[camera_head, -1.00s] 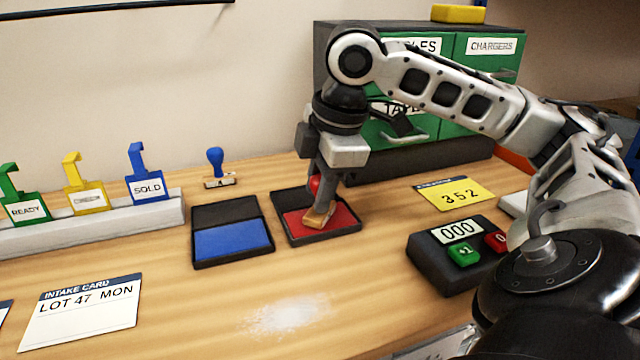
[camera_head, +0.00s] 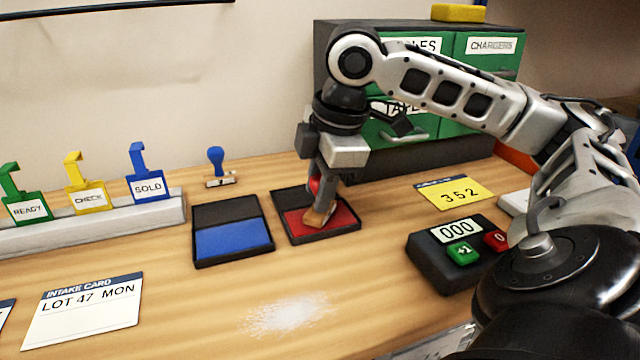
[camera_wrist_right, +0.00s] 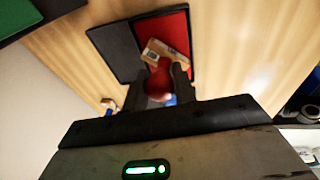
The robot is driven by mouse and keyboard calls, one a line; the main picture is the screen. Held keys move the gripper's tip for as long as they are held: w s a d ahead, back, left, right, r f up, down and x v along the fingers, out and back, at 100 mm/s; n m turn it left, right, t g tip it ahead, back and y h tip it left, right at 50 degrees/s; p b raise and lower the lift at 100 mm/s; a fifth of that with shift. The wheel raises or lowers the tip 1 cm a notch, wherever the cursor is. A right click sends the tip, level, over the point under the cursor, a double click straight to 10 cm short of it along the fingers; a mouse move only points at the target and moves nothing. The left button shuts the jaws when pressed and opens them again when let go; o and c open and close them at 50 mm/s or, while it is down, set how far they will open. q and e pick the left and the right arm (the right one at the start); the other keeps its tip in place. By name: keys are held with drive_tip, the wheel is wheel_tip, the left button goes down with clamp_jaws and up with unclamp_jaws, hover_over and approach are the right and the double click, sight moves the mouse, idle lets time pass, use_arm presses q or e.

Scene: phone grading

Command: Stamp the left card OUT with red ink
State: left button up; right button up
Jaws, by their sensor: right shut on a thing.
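My right gripper (camera_head: 326,178) points down over the red ink pad (camera_head: 344,223) and is shut on the red-handled stamp (camera_head: 314,185). The stamp's wooden base (camera_head: 318,217) is on or just above the red pad; I cannot tell if it presses on it. The right wrist view shows the stamp's red handle (camera_wrist_right: 158,82) between the fingers and its base (camera_wrist_right: 163,52) over the red surface. An intake card (camera_head: 85,313) reading LOT 47 MON lies at the front left. A sliver of another card (camera_head: 5,310) shows at the left edge. My left gripper is not in view.
A blue ink pad (camera_head: 232,240) lies left of the red one, with a blue-handled stamp (camera_head: 217,168) behind it. A rack (camera_head: 110,228) holds READY, CHECK and SOLD tags. A counter box (camera_head: 440,262) and yellow 352 card (camera_head: 455,193) lie right. White powder (camera_head: 287,315) marks the front.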

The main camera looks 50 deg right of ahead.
sight(319, 174)
drive_tip(key=shift+s+f, duration=0.1)
drive_tip(key=shift+f, duration=0.05)
